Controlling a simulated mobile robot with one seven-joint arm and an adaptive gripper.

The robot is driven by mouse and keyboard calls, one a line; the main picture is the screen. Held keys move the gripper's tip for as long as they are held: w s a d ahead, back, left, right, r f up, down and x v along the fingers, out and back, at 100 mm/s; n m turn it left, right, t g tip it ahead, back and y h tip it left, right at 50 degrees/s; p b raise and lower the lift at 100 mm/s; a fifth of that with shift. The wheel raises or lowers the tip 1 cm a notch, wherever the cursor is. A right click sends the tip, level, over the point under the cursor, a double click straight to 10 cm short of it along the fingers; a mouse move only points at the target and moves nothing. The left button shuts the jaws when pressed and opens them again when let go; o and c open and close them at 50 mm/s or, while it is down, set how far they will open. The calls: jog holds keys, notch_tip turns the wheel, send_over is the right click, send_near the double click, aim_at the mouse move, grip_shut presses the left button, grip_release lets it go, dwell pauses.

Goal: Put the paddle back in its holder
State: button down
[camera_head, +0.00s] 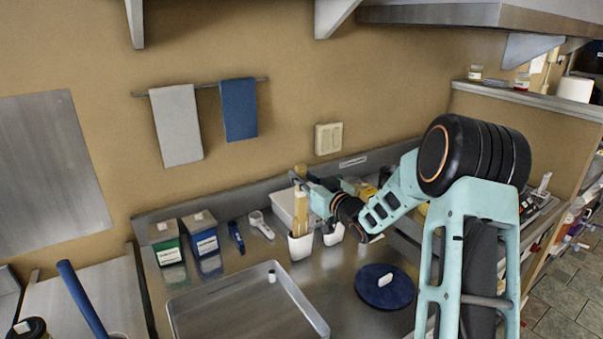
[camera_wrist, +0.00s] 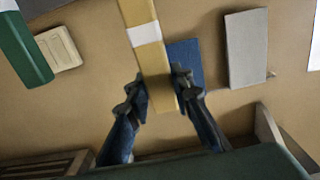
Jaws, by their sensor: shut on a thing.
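The paddle (camera_head: 300,213) is a tan upright bar. In the wrist view the paddle (camera_wrist: 148,50) shows a white band and passes between the fingers. My gripper (camera_head: 303,183) is shut on its upper part, and the fingers (camera_wrist: 158,85) press it from both sides. Below the paddle stands a white open cup (camera_head: 300,247), which looks like the holder. The paddle's lower end meets the cup's rim in the head view; I cannot tell whether it is inside or behind it. A second white cup (camera_head: 333,235) stands to the right, partly hidden by my arm.
A metal tray (camera_head: 318,318) lies in front on the steel counter. Green (camera_head: 168,252) and blue (camera_head: 202,240) boxes stand to the left. A blue round lid (camera_head: 384,286) lies at the right. Grey (camera_head: 176,125) and blue (camera_head: 239,110) towels hang on the wall behind.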

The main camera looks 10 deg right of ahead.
aim_at(303, 197)
jog(key=shift+f+b, duration=2.65)
jog(key=shift+f, duration=0.6)
jog(key=c, duration=1.6)
grip_release()
jog(key=v, duration=1.2)
jog(key=shift+d+r, duration=0.1)
